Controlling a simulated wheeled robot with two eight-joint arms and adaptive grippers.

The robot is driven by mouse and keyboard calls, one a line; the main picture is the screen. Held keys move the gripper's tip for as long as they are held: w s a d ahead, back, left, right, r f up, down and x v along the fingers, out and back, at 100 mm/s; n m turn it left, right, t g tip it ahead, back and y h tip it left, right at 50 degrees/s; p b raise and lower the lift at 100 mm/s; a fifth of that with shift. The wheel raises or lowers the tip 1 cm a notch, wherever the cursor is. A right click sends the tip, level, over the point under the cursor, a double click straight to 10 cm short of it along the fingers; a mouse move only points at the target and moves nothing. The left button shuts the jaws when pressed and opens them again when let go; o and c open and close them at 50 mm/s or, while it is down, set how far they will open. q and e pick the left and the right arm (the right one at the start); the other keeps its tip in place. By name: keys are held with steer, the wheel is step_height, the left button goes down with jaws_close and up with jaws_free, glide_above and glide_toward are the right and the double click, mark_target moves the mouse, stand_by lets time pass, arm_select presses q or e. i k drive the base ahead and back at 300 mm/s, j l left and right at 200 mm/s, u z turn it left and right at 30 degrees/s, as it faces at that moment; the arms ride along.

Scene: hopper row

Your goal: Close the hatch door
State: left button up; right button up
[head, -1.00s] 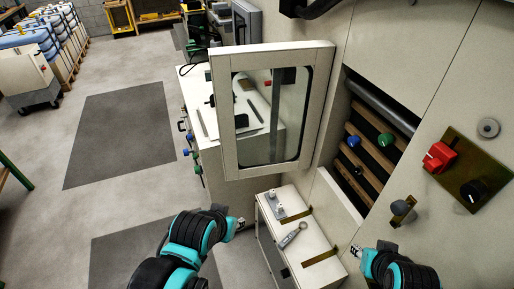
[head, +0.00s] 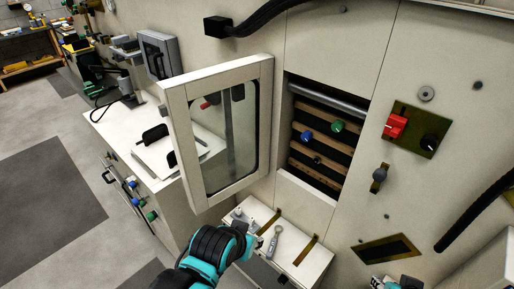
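The hatch door (head: 178,140) is a pale frame around a glass pane. It stands open, swung out to the left of the hatch opening (head: 322,150), with its right edge near the opening. My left gripper (head: 257,241) is below the door's lower right corner, over the small shelf. It looks apart from the door, and its fingers are too small to tell open from shut. My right gripper (head: 380,281) is at the bottom edge, mostly cut off, away from the door.
The opening shows wooden slats with a blue and a green knob. Below it a shelf (head: 312,277) carries a wrench (head: 272,243). A red switch (head: 395,126) and a grey wall knob (head: 379,174) are to the right. A white cabinet (head: 130,140) stands behind the door.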

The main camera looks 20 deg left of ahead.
mark_target(178, 94)
steer(key=k+j+z, duration=0.1)
steer(key=z, duration=0.3)
steer(key=k+j+z, duration=0.1)
steer(key=j+z, duration=0.3)
steer(key=k+j+z, duration=0.1)
steer(key=z, duration=0.35)
steer(key=k+j+z, duration=0.1)
steer(key=z, duration=0.3)
steer(key=k+z, duration=0.25)
steer(key=z, duration=0.15)
steer(key=k+j+z, duration=0.15)
steer(key=k+z, duration=0.5)
steer(key=k, duration=0.2)
steer(key=k+j+u, duration=0.4)
steer(key=k+j, duration=0.15)
steer(key=j, duration=0.15)
steer(key=k+j+u, duration=0.2)
steer(key=j, duration=0.2)
steer(key=k+j+u, duration=0.25)
steer(key=j+u, duration=0.2)
steer(key=j, duration=0.45)
steer(key=k, duration=0.05)
